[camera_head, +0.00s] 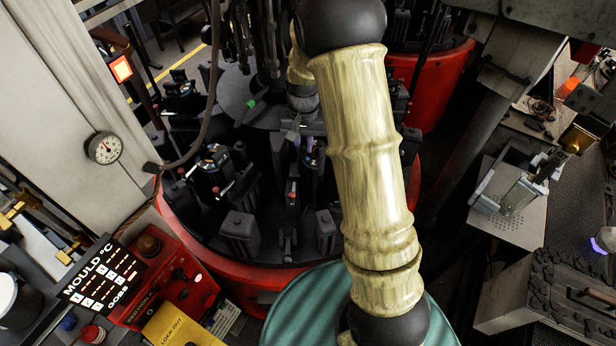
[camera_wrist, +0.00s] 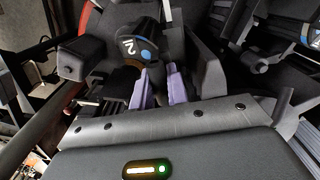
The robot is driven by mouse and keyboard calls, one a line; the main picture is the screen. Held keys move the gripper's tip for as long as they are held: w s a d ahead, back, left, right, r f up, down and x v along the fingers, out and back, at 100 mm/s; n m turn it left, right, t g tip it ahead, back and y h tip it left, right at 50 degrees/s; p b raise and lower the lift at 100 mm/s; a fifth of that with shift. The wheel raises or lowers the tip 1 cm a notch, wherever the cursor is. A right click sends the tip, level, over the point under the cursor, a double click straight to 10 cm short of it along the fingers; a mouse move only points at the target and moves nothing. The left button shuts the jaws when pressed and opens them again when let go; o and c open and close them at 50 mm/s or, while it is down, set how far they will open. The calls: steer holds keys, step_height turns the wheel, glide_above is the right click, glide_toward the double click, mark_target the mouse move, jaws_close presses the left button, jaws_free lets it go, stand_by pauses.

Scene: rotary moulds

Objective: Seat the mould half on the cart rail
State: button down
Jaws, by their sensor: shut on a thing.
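In the wrist view my gripper (camera_wrist: 158,78) has two purple finger pads close together, shut on a dark part. In the head view the gripper is over the rotary table among the dark mould stations, mostly hidden by my arm. A pale metal fixture on a perforated plate (camera_head: 508,217) stands at right; I cannot tell whether it is the cart rail.
The round machine has a red rim (camera_head: 180,235) and several dark upright mould blocks (camera_head: 238,232) crowded around my gripper. A red control box (camera_head: 178,285) and a mould temperature panel (camera_head: 104,277) stand at lower left. A dial gauge (camera_head: 105,148) is on the pale column.

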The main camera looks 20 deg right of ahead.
steer(key=shift+w+r+p, duration=0.1)
steer(key=shift+r+p, duration=0.6)
steer(key=shift+r, duration=0.85)
steer(key=shift+r+p, duration=2.25)
steer(key=shift+r, duration=0.6)
